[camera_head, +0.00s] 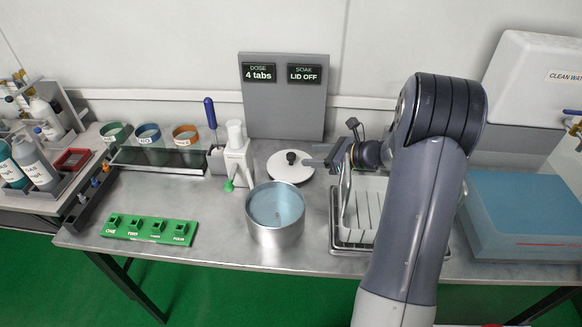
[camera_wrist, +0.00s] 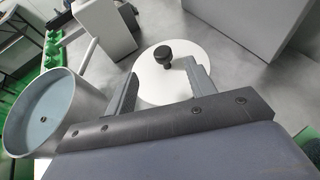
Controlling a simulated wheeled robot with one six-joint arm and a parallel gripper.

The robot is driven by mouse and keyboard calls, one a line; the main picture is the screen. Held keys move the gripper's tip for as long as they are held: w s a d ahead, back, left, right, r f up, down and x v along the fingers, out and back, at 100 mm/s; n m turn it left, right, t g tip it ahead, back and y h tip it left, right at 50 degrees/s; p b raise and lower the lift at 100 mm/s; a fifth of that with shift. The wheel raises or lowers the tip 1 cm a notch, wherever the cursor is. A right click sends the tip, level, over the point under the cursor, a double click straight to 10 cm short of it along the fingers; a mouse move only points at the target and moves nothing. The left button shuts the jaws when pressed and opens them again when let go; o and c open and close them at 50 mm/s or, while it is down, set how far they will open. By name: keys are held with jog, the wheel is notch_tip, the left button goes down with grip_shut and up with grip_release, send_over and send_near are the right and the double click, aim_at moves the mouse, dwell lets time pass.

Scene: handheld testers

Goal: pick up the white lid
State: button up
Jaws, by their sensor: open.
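The white lid (camera_head: 290,172) is a round disc with a black knob (camera_head: 291,157). It lies flat on the metal bench behind the metal pot (camera_head: 276,235). In the wrist view the lid (camera_wrist: 184,76) shows beyond and between my fingers, and the knob (camera_wrist: 163,54) stands just past the fingertips. My gripper (camera_head: 312,156) is open and empty, reaching from the right close to the lid's right side. In the wrist view my gripper (camera_wrist: 162,70) has one finger on each side of the line to the knob. Contact with the lid cannot be told.
The pot holds blue liquid. A white dispenser (camera_head: 236,165) stands left of the lid, and a grey sign board (camera_head: 285,115) behind it. A wire dish rack (camera_head: 347,235) stands at the right, under my arm.

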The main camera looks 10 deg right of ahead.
aim_at(293, 155)
jog(key=x, duration=0.6)
jog(key=shift+w+a+f, duration=0.1)
jog(key=shift+w+f, duration=0.1)
jog(key=shift+w, duration=0.05)
grip_shut()
dwell(0.3)
